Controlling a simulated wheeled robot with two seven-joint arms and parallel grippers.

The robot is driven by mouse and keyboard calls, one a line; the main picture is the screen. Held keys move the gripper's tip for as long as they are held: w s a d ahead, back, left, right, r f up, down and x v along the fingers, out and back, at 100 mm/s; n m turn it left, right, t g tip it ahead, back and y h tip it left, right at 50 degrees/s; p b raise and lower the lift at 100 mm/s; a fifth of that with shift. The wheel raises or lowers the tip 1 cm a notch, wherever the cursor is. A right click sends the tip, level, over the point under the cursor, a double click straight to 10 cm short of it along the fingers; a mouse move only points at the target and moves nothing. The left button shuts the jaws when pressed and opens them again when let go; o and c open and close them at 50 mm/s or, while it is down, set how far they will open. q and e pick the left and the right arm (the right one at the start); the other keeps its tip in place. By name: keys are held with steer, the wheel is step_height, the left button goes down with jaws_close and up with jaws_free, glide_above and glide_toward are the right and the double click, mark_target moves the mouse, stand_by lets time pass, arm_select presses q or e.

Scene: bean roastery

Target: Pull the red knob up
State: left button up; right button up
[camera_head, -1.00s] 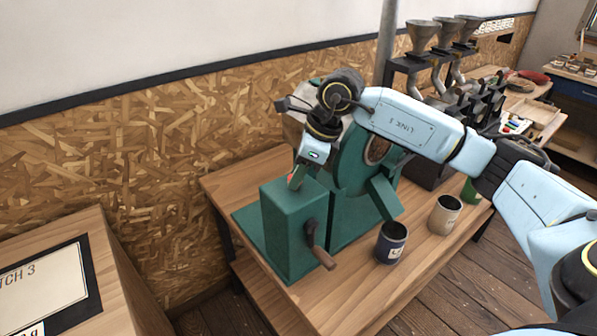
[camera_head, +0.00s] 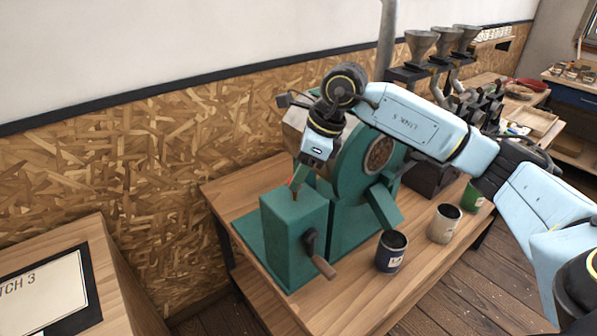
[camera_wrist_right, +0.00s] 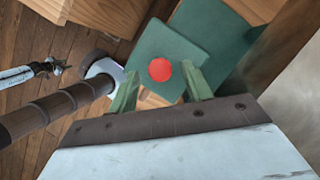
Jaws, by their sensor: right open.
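The red knob (camera_wrist_right: 160,70) shows as a round red disc against the green top of the box in the right wrist view. The green box (camera_head: 293,238), with a crank on its front, stands on the wooden table in the head view. My right gripper (camera_wrist_right: 160,72) is open, its two green fingertips on either side of the knob with gaps between. In the head view my right gripper (camera_head: 296,184) points down just over the box top. A small bit of red shows beside its fingers there. My left gripper is not in view.
The crank handle (camera_head: 320,262) sticks out from the box. A green roaster drum (camera_head: 360,160) stands close behind. A dark cup (camera_head: 391,251), a beige cup (camera_head: 444,223) and a green cup (camera_head: 471,197) stand to the right. Hoppers (camera_head: 420,46) stand farther back.

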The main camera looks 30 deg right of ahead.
steer(key=v, duration=1.2)
steer(key=shift+r, duration=0.25)
steer(key=shift+s, duration=0.1)
